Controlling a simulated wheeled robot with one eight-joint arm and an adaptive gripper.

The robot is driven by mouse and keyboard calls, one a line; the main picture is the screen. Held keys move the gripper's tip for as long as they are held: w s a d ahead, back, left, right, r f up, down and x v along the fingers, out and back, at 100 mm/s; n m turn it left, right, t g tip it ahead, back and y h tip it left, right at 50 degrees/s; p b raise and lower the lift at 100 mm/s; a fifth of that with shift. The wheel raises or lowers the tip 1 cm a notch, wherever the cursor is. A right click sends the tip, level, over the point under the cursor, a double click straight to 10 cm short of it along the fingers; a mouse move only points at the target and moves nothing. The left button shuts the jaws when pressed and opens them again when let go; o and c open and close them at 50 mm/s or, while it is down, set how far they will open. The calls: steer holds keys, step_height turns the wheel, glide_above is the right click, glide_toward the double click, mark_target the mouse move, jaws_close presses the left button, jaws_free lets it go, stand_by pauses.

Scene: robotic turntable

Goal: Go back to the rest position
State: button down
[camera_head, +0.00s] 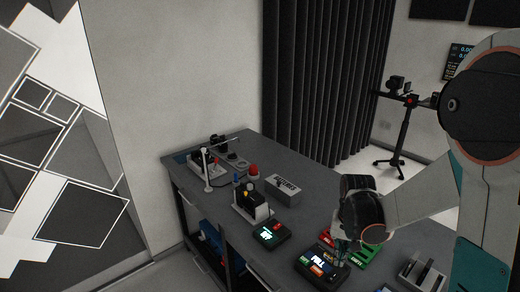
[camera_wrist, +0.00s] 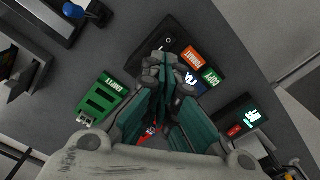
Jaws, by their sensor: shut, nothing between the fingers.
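My gripper (camera_wrist: 165,65) points down over the grey workbench (camera_head: 315,203). In the wrist view its green-padded fingers come together at the tips, with nothing visible between them. In the head view my arm comes in from the right, and the gripper is just above a black box with a lit screen (camera_head: 318,266). In the wrist view a black panel (camera_wrist: 170,42) with orange and green labels lies beyond the fingertips, partly hidden by them. I cannot tell whether the fingers touch it.
A device with a green display (camera_head: 270,234) stands nearby. A red dome (camera_head: 254,169), a grey box (camera_head: 283,190) and a small rack (camera_head: 252,202) stand farther back. A tripod (camera_head: 400,140) stands behind the bench.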

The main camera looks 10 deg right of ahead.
steer(key=s+a+r+n+t+b, duration=0.5)
steer(key=s+a+r+t, duration=0.2)
steer(key=s+a+r, duration=0.3)
steer(key=shift+s+r+b, duration=0.35)
steer(key=shift+s+r, duration=1.05)
steer(key=shift+s, duration=0.8)
steer(key=shift+w, duration=0.1)
